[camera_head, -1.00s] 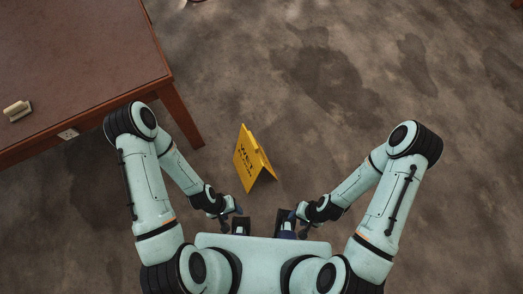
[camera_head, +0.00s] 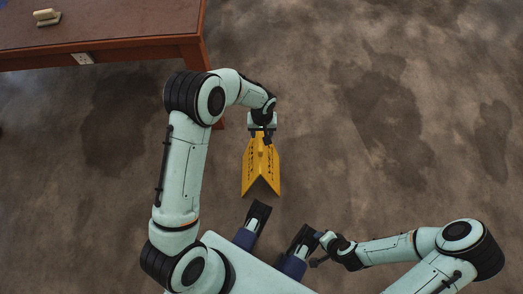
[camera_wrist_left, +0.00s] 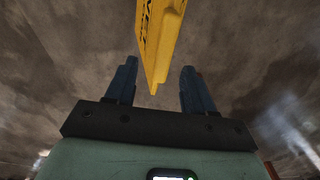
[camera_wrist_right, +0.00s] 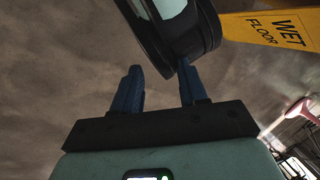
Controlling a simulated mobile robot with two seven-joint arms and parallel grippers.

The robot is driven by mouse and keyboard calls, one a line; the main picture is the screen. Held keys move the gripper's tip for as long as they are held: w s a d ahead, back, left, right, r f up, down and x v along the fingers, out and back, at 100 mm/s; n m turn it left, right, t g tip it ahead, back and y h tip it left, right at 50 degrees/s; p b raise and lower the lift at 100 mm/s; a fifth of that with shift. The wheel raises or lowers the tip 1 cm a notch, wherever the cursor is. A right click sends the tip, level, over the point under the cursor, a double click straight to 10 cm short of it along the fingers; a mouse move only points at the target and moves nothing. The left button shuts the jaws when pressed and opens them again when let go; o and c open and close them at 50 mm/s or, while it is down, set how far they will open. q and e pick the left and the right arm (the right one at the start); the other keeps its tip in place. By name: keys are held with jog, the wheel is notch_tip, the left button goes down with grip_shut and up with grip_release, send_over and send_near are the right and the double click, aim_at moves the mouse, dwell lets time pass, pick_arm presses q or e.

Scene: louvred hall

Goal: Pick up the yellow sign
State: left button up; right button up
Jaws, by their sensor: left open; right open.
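In the left wrist view the sign (camera_wrist_left: 158,40) reaches down between the two blue fingers (camera_wrist_left: 160,82), with a gap on each side. My right gripper (camera_head: 317,250) is low and close to my base, apart from the sign. In the right wrist view its fingers (camera_wrist_right: 160,88) are open, and the sign (camera_wrist_right: 275,28) shows at upper right, reading WET FLOOR.
A reddish-brown table (camera_head: 130,28) stands at the upper left, with a small pale object (camera_head: 47,17) on it. Its near leg comes down close to my left arm. The floor to the right is clear.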

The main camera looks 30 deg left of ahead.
aim_at(260, 140)
pick_arm(q)
notch_tip(260, 140, down, 4)
jog(key=shift+r+b, duration=0.25)
jog(key=shift+b, duration=0.05)
jog(key=f, duration=0.1)
jog(key=f+b, duration=0.1)
jog(key=f, duration=0.2)
jog(key=shift+s+a+f, duration=0.15)
jog(key=shift+s+f, duration=0.15)
jog(key=shift+s, duration=0.1)
jog(key=shift+f, duration=0.4)
grip_shut()
pick_arm(e)
jog(key=shift+t+h, duration=0.3)
jog(key=shift+t, duration=0.3)
jog(key=w, duration=0.1)
jog(key=w+d+f, duration=0.1)
jog(key=w+f, duration=0.1)
jog(key=shift+w+d+f, duration=0.2)
jog(key=shift+d+f, duration=0.05)
jog(key=shift+d, duration=0.1)
pick_arm(q)
jog(key=shift+w+r, duration=0.1)
